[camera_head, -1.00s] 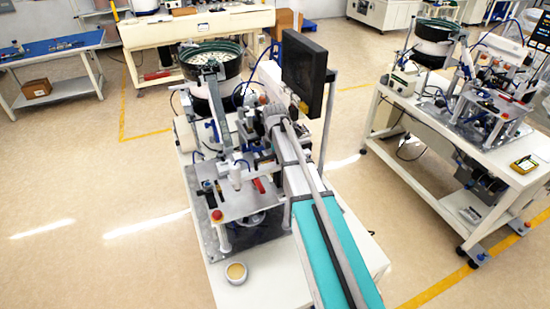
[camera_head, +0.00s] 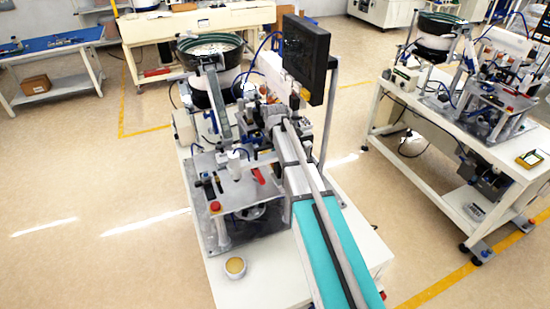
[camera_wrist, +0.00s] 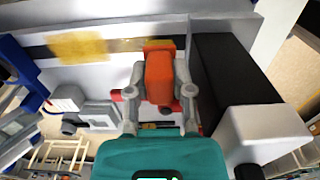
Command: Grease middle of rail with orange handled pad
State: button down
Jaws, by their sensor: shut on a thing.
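In the wrist view, my gripper (camera_wrist: 160,95) is shut on the orange handled pad (camera_wrist: 159,74), with one grey finger on each side of the handle. The far end of the handle overlaps a pale rail (camera_wrist: 200,25) with a dark strip. A yellow-tan smear (camera_wrist: 80,47) lies on the rail left of the handle, and a thinner yellow streak shows close beside it. The pad's face is hidden, so I cannot tell whether it touches the rail. I cannot make out my gripper or the pad in the head view.
A small round tin (camera_head: 235,267) of tan paste stands on the white table's front left. A black screen (camera_head: 304,60) and a bowl feeder (camera_head: 209,47) rise behind. A black block (camera_wrist: 232,80) and a white block (camera_wrist: 262,138) are close right of my gripper.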

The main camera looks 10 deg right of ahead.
jog(key=shift+f+b, duration=1)
jog(key=shift+f, duration=0.05)
dwell(0.9)
jog(key=shift+w, duration=0.15)
jog(key=shift+w+a+r, duration=0.1)
jog(key=shift+w+a, duration=0.1)
jog(key=shift+w, duration=0.65)
jog(key=shift+w+a+r, duration=0.1)
jog(key=shift+w+a, duration=0.05)
jog(key=shift+w, duration=0.65)
jog(key=shift+w+a+f, duration=0.1)
jog(key=shift+w+a, duration=0.1)
jog(key=shift+w, duration=0.7)
jog(key=shift+w+a+f, duration=0.1)
jog(key=shift+w+a, duration=0.05)
jog(key=shift+w, duration=0.75)
jog(key=shift+s, duration=0.3)
jog(key=shift+s+d, duration=0.2)
jog(key=shift+s, duration=0.6)
jog(key=shift+s+d, duration=0.2)
jog(key=shift+s, duration=0.55)
